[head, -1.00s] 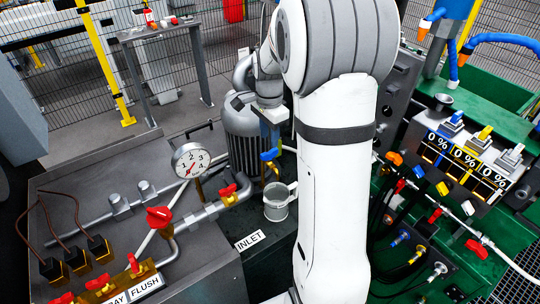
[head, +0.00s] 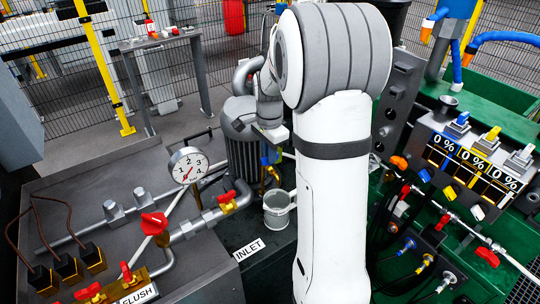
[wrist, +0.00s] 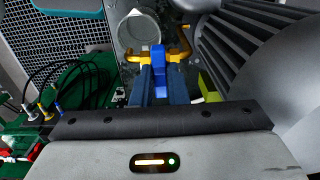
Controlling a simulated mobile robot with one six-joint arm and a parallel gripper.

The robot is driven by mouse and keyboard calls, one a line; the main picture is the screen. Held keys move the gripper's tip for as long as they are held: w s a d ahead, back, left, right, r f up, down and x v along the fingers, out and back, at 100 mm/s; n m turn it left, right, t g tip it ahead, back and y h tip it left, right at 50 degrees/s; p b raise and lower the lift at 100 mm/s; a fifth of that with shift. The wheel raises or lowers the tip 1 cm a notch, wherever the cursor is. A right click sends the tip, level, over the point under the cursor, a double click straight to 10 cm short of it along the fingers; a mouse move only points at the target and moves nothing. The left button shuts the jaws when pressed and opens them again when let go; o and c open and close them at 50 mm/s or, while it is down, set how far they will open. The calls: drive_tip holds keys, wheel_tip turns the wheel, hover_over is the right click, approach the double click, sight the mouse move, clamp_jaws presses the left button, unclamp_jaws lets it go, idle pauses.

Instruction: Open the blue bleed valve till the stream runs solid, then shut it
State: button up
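The blue bleed valve handle (wrist: 158,68) stands upright on a brass valve body (wrist: 182,53) in the wrist view. My gripper (wrist: 160,84) has its two dark fingers close on either side of the handle, and the handle fills the gap between them. In the head view my gripper (head: 270,148) is at the valve, and its fingers partly hide the handle. A grey mug (head: 277,209) stands below the valve; its round rim also shows in the wrist view (wrist: 141,29). I can make out no stream.
A pressure gauge (head: 188,165) and red-handled valves (head: 154,223) are on the left bench. A ribbed grey motor (head: 240,145) stands close behind the valve. A green hydraulic unit (head: 515,243) with hoses and levers is to the right.

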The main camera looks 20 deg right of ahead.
clamp_jaws()
drive_tip(key=n, duration=0.4)
drive_tip(key=n, duration=0.4)
idle(0.5)
